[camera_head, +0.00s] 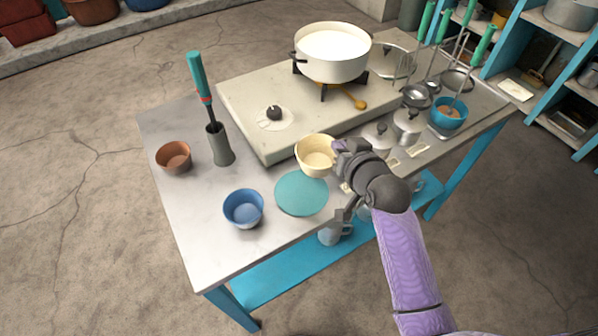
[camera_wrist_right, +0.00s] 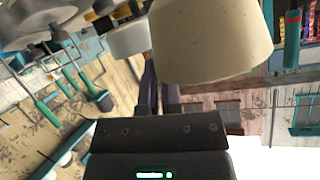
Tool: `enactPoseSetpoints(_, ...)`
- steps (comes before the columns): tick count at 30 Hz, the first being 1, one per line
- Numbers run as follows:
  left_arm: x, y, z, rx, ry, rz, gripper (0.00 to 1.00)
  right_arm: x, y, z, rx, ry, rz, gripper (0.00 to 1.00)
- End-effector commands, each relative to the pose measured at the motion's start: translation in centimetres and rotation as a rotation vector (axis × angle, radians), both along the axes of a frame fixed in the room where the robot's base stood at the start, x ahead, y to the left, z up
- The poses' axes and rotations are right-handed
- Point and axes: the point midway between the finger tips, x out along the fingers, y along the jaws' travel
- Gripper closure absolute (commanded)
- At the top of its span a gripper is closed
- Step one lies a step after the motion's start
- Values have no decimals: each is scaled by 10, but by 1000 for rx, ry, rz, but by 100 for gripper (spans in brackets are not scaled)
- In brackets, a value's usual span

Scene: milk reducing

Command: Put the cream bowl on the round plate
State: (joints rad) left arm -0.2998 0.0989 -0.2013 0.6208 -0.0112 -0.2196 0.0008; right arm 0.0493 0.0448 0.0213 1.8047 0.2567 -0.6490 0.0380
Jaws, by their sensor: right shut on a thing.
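The cream bowl (camera_head: 316,157) is held by my right gripper (camera_head: 340,150), which is shut on its right rim side. The bowl is slightly tilted and appears just above and behind the round plate (camera_head: 301,194), a flat teal disc on the table's front part. The exact height of the bowl over the plate is hard to tell. In the right wrist view the cream bowl (camera_wrist_right: 210,40) fills the upper middle, in front of the gripper. My left gripper is not in view.
A blue bowl (camera_head: 243,208) stands left of the plate. A brown bowl (camera_head: 173,157) and a grey holder (camera_head: 219,146) with a green-handled tool are farther left. A stove with a white pot (camera_head: 332,53) is behind. Lidded jars (camera_head: 407,122) stand at right.

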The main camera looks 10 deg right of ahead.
Motion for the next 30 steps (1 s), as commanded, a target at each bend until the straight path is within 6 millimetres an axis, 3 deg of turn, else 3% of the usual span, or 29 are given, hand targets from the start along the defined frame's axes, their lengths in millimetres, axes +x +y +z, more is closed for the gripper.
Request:
enactPoseSetpoints(6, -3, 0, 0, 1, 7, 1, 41, 11, 28, -18, 1, 1, -68, 100)
enactPoseSetpoints(12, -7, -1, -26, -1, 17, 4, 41, 11, 29, -70, -5, 5, -72, 100)
enactPoseSetpoints(21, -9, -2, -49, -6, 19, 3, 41, 11, 29, -116, -4, 2, -72, 100)
enactPoseSetpoints(30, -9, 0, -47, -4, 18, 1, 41, 11, 28, -116, -5, 1, -72, 100)
